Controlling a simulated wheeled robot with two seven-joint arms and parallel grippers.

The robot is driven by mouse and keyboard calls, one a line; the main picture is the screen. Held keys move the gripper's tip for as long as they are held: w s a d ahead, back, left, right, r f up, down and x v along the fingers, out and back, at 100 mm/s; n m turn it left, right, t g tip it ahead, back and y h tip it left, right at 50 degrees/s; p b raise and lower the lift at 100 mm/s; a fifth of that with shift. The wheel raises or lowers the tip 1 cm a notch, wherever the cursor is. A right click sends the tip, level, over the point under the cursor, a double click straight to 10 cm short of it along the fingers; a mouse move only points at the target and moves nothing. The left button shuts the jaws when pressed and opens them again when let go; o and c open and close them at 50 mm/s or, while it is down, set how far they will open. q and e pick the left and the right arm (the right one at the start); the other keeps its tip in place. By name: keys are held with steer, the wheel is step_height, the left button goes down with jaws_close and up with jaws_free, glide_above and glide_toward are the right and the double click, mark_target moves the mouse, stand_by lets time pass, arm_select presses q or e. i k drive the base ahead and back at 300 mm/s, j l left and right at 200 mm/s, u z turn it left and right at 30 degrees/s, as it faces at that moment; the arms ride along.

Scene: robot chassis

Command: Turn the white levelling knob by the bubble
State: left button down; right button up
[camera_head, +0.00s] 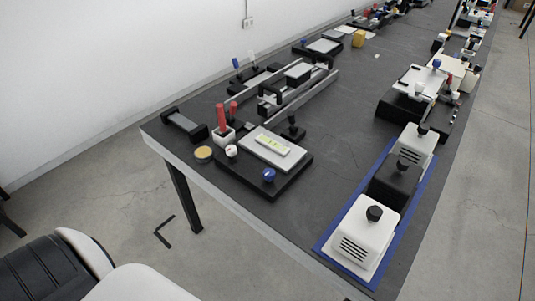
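A white knob (231,151) stands at the left edge of a black base (287,183) near the table's front left. A light grey plate (258,139) lies on the base. A pale bubble level with a yellow-green vial (272,144) rests on the plate. A blue knob (268,175) is at the front of the base, and a black knob (292,131) is at the back. The bubble itself is too small to read. Neither of my grippers is in view.
Metal rails (309,91) lie behind. White boxes on a blue mat (320,246) stand at right. Dark tabletop (320,170) between is clear.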

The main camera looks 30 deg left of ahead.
mark_target(231, 150)
steer(key=u, duration=1.3)
